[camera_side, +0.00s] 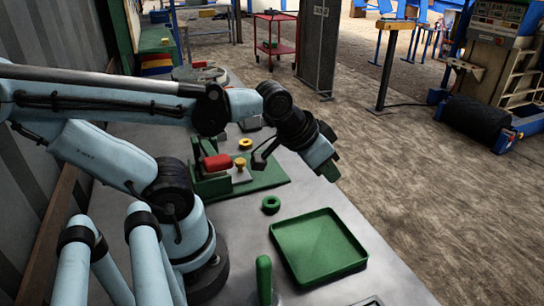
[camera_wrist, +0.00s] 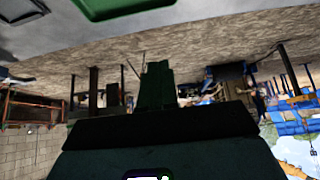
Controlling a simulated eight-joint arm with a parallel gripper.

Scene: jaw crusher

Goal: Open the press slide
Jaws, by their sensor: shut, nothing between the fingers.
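The press (camera_side: 212,182) is a green device on a green base plate (camera_side: 265,178), near the middle of the side view. A red block or handle (camera_side: 217,162) sits on it, with a yellow knob (camera_side: 240,163) beside it. I cannot tell which part is the slide. My gripper (camera_side: 328,169) is shut and empty, in the air to the right of the press and apart from it. Its dark green fingers (camera_wrist: 156,85) show together in the wrist view, where the press is not seen. My arm passes in front of the area behind the press.
A green tray (camera_side: 318,244) lies at the table's front right. A green ring (camera_side: 271,204) lies between it and the press. A green upright post (camera_side: 264,278) stands left of the tray. The grey table (camera_side: 240,225) has clear room around the green ring.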

